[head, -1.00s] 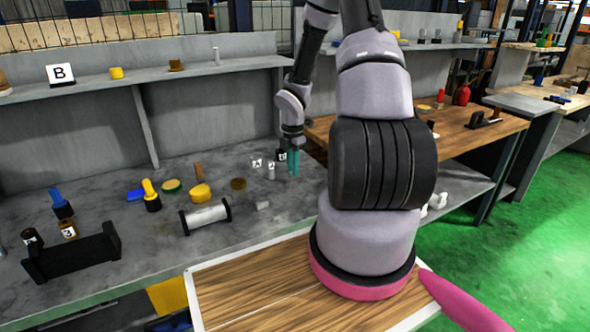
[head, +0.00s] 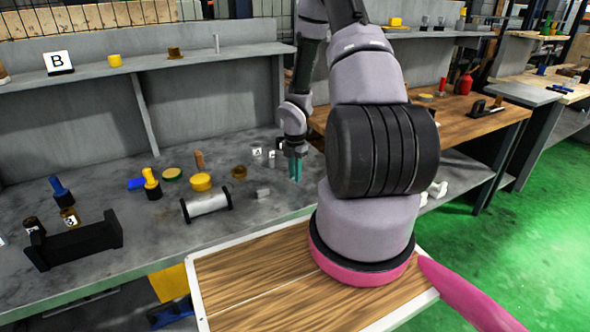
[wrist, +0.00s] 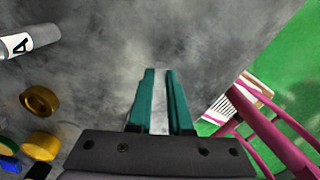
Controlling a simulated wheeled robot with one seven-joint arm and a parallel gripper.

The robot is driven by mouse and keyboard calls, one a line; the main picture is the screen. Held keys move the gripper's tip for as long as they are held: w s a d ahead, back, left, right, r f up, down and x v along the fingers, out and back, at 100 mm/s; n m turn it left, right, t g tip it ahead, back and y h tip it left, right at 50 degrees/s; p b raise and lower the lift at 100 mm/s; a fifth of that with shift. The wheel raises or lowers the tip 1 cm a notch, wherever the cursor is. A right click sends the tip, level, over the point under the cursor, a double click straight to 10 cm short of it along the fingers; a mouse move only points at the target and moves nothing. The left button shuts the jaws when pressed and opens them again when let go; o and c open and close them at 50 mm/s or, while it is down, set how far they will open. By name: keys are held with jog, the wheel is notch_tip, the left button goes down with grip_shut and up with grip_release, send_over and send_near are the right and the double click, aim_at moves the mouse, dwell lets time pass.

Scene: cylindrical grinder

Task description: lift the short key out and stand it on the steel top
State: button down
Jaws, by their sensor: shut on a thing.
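My gripper (head: 295,170) has teal fingers and hangs low over the right part of the grey steel top (head: 130,250), right of a small grey block. In the wrist view, its fingers (wrist: 160,100) point away from the camera, with a narrow pale grey strip between them. I take this strip to be the short key (wrist: 159,118); its far end is hard to make out. In the head view the fingers hide it. I cannot tell whether it touches the steel top.
The small grey block (head: 263,193), a grey cylinder on black end supports (head: 207,204), a brass ring (head: 239,172) and a yellow knob (head: 200,182) stand left of my gripper. Small labelled pieces (head: 257,152) are just behind. A long black holder (head: 75,243) is far left.

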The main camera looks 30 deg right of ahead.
jog(key=shift+f, duration=0.7)
dwell(0.4)
jog(key=c, duration=0.8)
grip_release()
jog(key=shift+o, duration=0.2)
jog(key=shift+r, duration=0.1)
notch_tip(320, 180, up, 11)
notch_tip(320, 180, up, 10)
jog(key=r+m+t+h, duration=0.1)
jog(key=m, duration=0.4)
send_over(294, 178)
jog(key=s+a+r+m+t, duration=0.1)
jog(key=s+a+r+m, duration=0.1)
jog(key=r+m, duration=0.3)
jog(key=s+a+r+m+t, duration=0.1)
jog(key=s+a+r+m, duration=0.2)
jog(key=r, duration=0.5)
jog(key=s+a+r+m+t+y, duration=0.1)
jog(key=s+a+r+m+t, duration=0.1)
jog(key=s+a+r+m, duration=0.2)
jog(key=s+a+r+m+t+y, duration=0.2)
jog(key=s+a+r+m, duration=0.1)
jog(key=s+r+m, duration=0.6)
jog(key=shift+s+a+r+m, duration=0.4)
jog(key=shift+s+m, duration=0.1)
jog(key=shift+s, duration=0.1)
